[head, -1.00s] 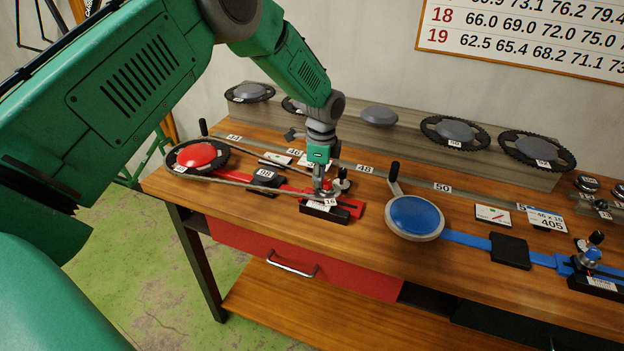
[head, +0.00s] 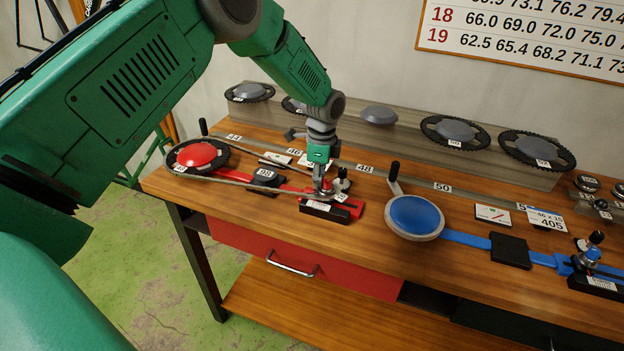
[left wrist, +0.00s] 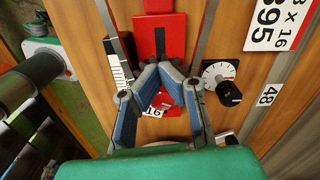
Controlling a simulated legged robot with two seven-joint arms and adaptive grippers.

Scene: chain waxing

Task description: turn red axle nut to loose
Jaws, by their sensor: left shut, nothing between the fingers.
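The red bench rig has a red disc (head: 196,155) with a chainring at its left end and a red slotted slide (left wrist: 160,35) at its right end. My left gripper (head: 320,187) points down over that right end, where the small sprocket sits. In the left wrist view the fingertips (left wrist: 160,70) come together over the red slide. A patch of red (left wrist: 163,100) shows between the finger bases; I cannot tell if it is the axle nut. A "16" tag (left wrist: 152,111) shows beside it. The nut is largely hidden by the fingers. My right gripper is not in view.
A dial with a black knob (left wrist: 229,93) stands close beside the fingers. A labelled black block (head: 265,177) lies along the red rig. A blue disc (head: 415,216) with a crank stands to the right. Chainrings on a raised ledge (head: 395,142) line the back.

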